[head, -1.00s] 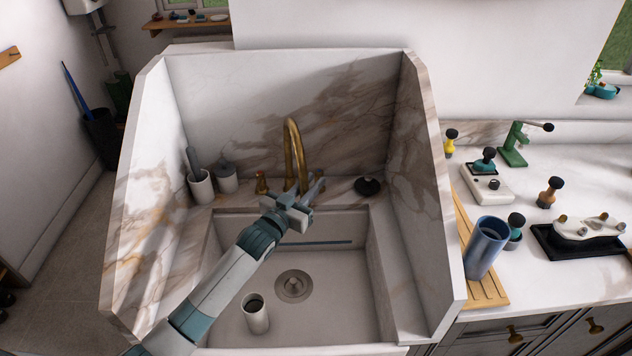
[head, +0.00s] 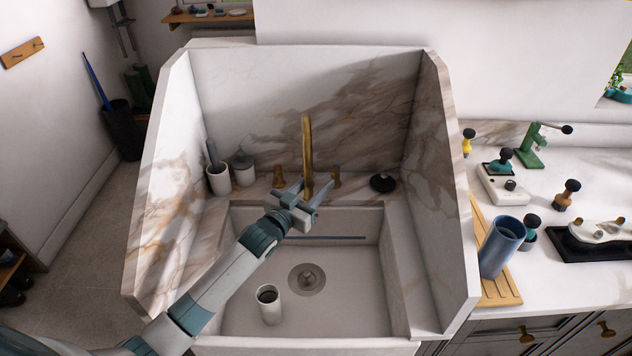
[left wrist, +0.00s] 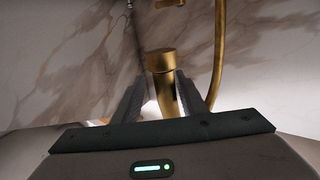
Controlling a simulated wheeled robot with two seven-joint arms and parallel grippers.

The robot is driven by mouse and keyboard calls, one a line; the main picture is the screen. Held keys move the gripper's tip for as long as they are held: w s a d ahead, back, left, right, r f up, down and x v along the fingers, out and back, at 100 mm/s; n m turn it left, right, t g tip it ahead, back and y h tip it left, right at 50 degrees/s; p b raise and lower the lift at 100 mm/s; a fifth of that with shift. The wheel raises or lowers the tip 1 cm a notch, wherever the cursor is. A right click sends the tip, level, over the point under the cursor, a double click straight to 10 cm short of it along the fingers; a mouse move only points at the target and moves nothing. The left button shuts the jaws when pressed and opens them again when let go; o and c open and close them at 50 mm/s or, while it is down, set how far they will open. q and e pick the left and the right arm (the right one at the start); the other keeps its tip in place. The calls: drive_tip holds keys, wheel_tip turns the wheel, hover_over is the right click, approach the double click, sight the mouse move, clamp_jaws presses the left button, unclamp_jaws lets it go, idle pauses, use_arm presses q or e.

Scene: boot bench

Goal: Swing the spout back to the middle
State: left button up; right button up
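The brass spout (head: 307,150) stands at the back of the sink, and in the head view its arch shows nearly edge-on, facing the front. My left gripper (head: 308,190) is at the spout's lower end, with a finger on each side of it. In the left wrist view the spout's end (left wrist: 161,62) shows between the two fingertips, and its tube (left wrist: 219,45) curves along the right. The fingers are apart, with a narrow gap at the left of the spout; the right finger looks very close to it. My right gripper is not in view.
Brass handles (head: 278,176) flank the spout. Marble walls enclose the white sink (head: 350,285), which holds a white cup (head: 269,304). A grey-lidded pot (head: 243,169) and a black stopper (head: 382,182) stand on the ledge. A blue cup (head: 501,247) stands at the right.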

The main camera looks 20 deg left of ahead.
use_arm(q)
drive_tip(key=b+v, duration=0.5)
drive_tip(key=v, duration=1.2)
drive_tip(key=shift+s, duration=0.25)
drive_tip(key=shift+r, duration=0.1)
drive_tip(key=shift+s+a, duration=0.1)
